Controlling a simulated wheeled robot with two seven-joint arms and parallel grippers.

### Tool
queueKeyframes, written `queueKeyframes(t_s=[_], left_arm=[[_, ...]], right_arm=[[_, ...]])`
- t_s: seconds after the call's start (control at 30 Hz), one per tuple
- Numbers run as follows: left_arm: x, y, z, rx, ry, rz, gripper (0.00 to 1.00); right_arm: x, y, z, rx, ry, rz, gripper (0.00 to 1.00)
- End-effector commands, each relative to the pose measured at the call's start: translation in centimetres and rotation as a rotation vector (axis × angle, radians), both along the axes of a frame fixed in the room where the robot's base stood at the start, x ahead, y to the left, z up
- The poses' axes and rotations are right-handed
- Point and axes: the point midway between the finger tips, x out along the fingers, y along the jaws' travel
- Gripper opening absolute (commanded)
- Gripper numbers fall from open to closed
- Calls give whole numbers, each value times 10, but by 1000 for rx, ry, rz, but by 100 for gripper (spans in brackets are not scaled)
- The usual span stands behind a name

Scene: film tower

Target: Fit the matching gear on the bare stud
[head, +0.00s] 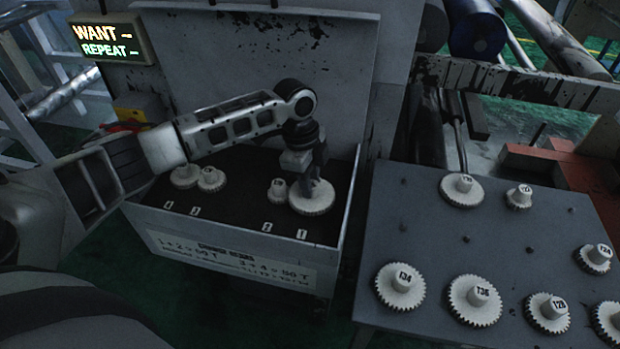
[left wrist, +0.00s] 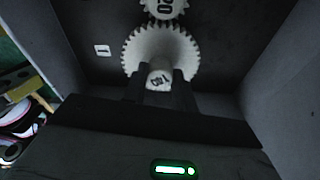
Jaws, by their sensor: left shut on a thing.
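My left gripper (head: 314,172) is shut on the hub of a large white gear (head: 312,199) at the label 1 end of the dark-topped box (head: 240,210). In the left wrist view the fingers close on the hub of this gear (left wrist: 160,48); the hub's number is hard to read. A smaller gear marked 20 (left wrist: 165,8) is right beside it, perhaps meshing; it is the gear by label 2 in the head view (head: 277,190). Two more gears sit by label 4 (head: 186,176) and label 3 (head: 210,179). I cannot tell whether the held gear sits fully down on a stud. My right gripper is not in view.
A grey slanted board (head: 480,260) at the right carries several white numbered gears, including T34 (head: 400,286) and T36 (head: 474,300), with small bare pegs between them. A lit sign (head: 110,40) reads WANT and REPEAT. A tall grey panel (head: 290,60) stands behind the box.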

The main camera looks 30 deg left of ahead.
Motion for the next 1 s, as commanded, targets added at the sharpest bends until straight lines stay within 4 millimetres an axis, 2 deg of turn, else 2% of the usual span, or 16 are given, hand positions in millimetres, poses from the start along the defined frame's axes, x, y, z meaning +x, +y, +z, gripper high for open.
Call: queueKeyframes(t_s=[0.93, 0.97, 1.0], left_arm=[[0, 0, -15, -1, 0, -1, 1], [0, 0, -14, -1, 0, -1, 36], [0, 0, -14, -1, 0, -1, 47]], right_arm=[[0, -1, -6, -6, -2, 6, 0], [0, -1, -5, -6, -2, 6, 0], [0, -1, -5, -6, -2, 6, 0]])
